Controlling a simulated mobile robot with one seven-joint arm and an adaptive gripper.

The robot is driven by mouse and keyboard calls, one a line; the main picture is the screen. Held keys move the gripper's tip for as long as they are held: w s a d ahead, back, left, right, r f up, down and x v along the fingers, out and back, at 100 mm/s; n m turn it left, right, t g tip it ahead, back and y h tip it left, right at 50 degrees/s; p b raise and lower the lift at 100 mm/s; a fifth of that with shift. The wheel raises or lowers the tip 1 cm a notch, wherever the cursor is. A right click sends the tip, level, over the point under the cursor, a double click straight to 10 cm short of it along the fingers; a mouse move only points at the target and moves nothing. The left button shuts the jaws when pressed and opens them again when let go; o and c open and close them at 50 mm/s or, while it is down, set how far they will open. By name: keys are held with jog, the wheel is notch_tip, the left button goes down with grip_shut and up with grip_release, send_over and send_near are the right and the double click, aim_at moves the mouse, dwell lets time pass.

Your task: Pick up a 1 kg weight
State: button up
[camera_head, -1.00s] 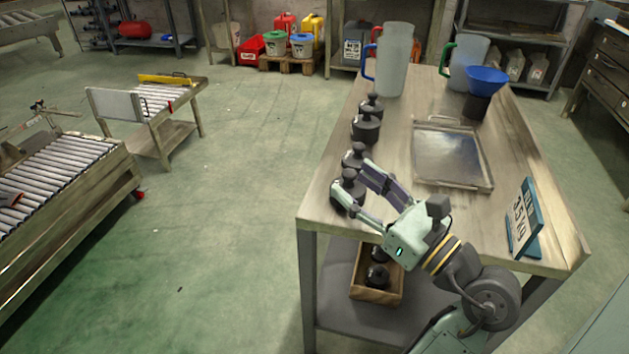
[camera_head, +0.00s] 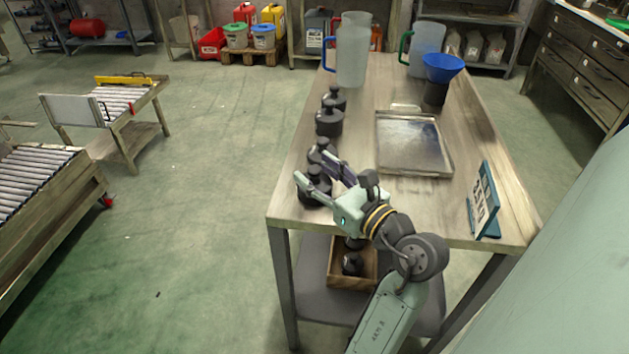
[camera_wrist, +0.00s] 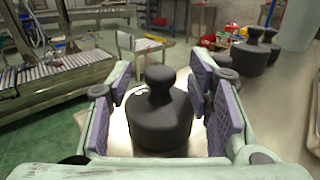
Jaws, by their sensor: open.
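Several black weights with knobs stand in a row along the left edge of the table. The nearest weight (camera_head: 315,188) is at the front left, partly hidden by my gripper (camera_head: 318,170). In the wrist view this weight (camera_wrist: 160,112) stands upright between the two purple-padded fingers of my gripper (camera_wrist: 162,108), with visible gaps on both sides. My gripper is open and empty. Another weight (camera_head: 321,152) stands just behind, and a larger one (camera_head: 329,118) farther back. No readable marking shows which one is 1 kg.
A metal tray (camera_head: 383,166) lies mid-table. A blue sign (camera_head: 484,205) stands at the right. Pitchers (camera_head: 351,58) and a blue funnel (camera_head: 443,68) stand at the back. A wooden crate (camera_head: 352,281) with black weights sits on the lower shelf.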

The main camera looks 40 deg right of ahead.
jog(key=shift+w, duration=0.6)
jog(key=shift+c, duration=0.4)
grip_shut()
dwell(0.4)
